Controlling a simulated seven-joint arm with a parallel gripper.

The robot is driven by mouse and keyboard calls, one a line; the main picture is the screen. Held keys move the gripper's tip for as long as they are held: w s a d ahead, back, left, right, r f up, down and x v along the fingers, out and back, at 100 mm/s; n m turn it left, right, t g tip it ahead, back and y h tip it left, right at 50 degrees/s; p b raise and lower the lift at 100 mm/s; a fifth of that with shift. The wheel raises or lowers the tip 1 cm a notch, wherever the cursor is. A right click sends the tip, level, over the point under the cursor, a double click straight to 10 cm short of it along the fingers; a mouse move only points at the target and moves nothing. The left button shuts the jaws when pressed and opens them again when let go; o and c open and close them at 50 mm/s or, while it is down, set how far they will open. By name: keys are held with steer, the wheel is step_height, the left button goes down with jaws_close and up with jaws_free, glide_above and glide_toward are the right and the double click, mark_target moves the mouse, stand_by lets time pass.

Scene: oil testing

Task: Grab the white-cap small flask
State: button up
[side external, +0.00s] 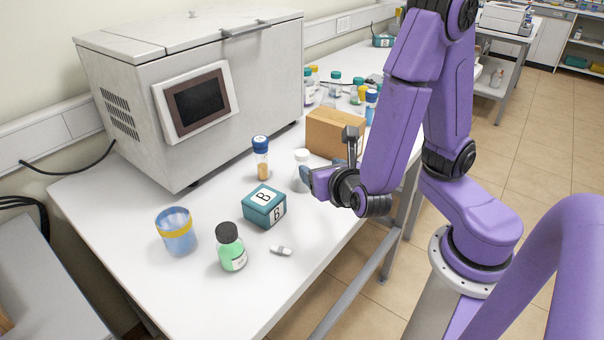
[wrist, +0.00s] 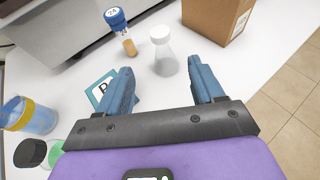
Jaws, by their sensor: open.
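The small flask with a white cap (wrist: 163,56) stands upright on the table, clear and conical, just beyond my gripper in the wrist view. In the side external view its white cap (side external: 302,155) shows, with its body partly hidden behind my gripper. My gripper (wrist: 164,80) is open and empty, its two blue fingers apart, with the flask beyond the gap between their tips. In the side external view my gripper (side external: 306,174) is low over the table, close to the flask; whether they touch is hard to tell.
A blue-capped vial (side external: 261,160) stands left of the flask. A teal box marked B (side external: 264,207), a green bottle (side external: 231,250), a blue cup (side external: 176,236) and a small white piece (side external: 281,250) are nearer. A cardboard box (side external: 335,134) and a large machine (side external: 150,90) stand behind.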

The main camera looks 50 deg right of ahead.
mark_target(300, 156)
steer(key=x, duration=1.6)
steer(key=shift+w+d+f, duration=0.1)
steer(key=shift+d+f, duration=0.05)
steer(key=shift+f, duration=0.15)
steer(key=c, duration=1)
